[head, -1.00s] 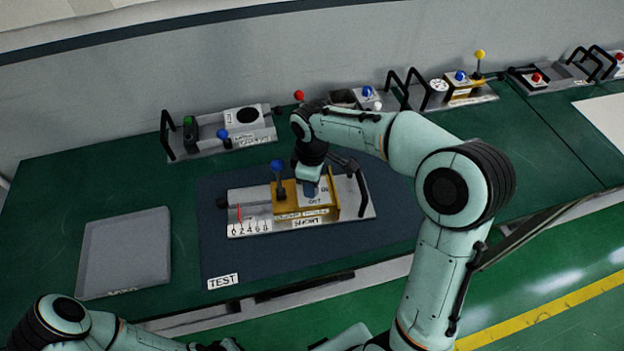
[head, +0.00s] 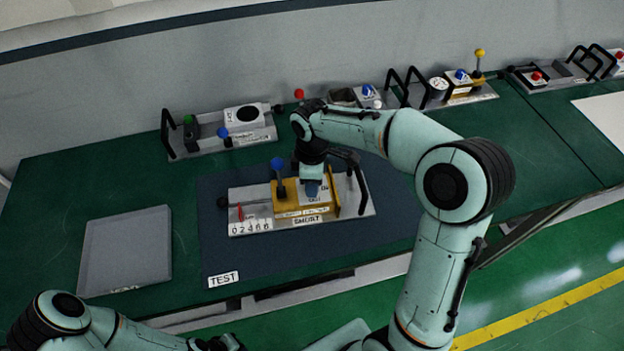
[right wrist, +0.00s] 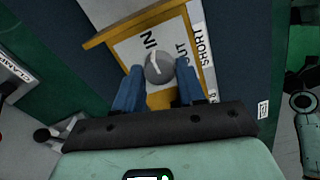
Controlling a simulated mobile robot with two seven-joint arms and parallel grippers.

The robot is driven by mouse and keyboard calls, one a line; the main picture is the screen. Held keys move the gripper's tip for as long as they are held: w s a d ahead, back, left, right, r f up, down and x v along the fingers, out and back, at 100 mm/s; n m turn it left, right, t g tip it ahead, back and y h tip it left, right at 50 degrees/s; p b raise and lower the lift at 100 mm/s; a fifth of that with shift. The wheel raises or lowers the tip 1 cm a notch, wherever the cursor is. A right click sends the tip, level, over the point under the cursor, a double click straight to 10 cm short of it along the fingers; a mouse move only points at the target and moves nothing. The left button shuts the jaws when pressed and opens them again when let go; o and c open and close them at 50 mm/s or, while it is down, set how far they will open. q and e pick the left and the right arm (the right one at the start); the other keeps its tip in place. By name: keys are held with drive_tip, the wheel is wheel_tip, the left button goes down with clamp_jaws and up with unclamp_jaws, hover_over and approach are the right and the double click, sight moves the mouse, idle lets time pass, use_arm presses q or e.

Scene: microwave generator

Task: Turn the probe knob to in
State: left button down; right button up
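The probe knob (right wrist: 160,68) is a grey round knob with a white pointer line, on a white plate marked IN and OUT in the right wrist view. Its line points towards the IN side. The plate sits in a yellow frame (right wrist: 209,73) on the grey device (head: 357,208) on the table mat. My right gripper (right wrist: 160,66) is above the plate, its blue fingers on either side of the knob with small gaps showing. In the head view my right gripper (head: 312,186) hides the knob. My left gripper (head: 222,343) is only partly visible at the bottom edge.
A blue-topped lever (head: 278,165) stands left of the gripper, and a black handle (head: 359,190) stands right of it. A grey tray (head: 126,250) lies on the left. Other devices line the back wall. The mat (head: 300,260) is clear in front of the device.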

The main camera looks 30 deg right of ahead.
drive_tip(key=shift+o, duration=1.2)
use_arm(q)
drive_tip(key=shift+w+r+p, duration=0.8)
drive_tip(key=shift+w+r, duration=0.25)
drive_tip(key=shift+w, duration=0.2)
use_arm(e)
wheel_tip(320, 180, up, 13)
drive_tip(key=shift+r, duration=0.2)
use_arm(q)
drive_tip(key=shift+s, duration=0.1)
